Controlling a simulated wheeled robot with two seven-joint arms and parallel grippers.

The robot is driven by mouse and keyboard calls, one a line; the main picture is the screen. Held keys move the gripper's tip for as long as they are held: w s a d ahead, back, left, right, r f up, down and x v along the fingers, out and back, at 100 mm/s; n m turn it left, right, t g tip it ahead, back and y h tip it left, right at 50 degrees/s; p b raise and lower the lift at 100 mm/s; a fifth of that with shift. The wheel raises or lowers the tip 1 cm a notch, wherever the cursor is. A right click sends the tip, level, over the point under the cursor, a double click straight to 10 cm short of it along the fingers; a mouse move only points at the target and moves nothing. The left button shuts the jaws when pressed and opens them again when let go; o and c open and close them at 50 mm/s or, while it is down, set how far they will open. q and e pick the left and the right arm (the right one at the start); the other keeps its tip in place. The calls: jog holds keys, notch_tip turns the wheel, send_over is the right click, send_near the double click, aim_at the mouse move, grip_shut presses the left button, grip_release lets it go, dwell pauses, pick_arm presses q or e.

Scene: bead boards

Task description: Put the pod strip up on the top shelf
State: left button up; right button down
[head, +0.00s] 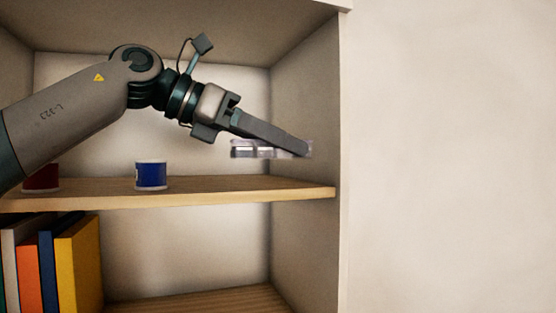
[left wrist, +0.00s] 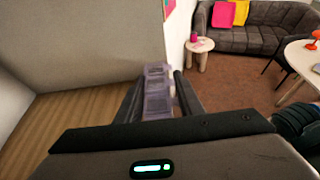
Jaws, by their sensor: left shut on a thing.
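The pod strip (head: 270,150) is a clear, pale strip of small compartments. My left gripper (head: 300,147) is shut on it and holds it roughly level, a little above the right part of the upper shelf board (head: 240,190). A gap shows between the strip and the board. In the left wrist view the pod strip (left wrist: 157,95) sits between the two dark fingers (left wrist: 160,98), and the shelf floor (left wrist: 65,125) lies to the left. My right gripper is in neither view.
A blue cup-shaped thing (head: 151,174) stands on the same board, left of the strip, and a red one (head: 42,178) is farther left. Several books (head: 70,262) stand below. The shelf's right wall (head: 303,105) is close to the strip. The board's right part is clear.

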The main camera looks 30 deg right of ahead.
aim_at(278, 189)
pick_arm(q)
jog(key=shift+w+a+f, duration=0.15)
jog(key=shift+w+f, duration=0.05)
jog(key=shift+w, duration=0.15)
jog(key=shift+f, duration=0.1)
jog(key=shift+f+p, duration=0.7)
jog(key=shift+f, duration=1.2)
jog(key=shift+s, duration=0.1)
jog(key=shift+f, duration=0.15)
jog(key=o, duration=1.1)
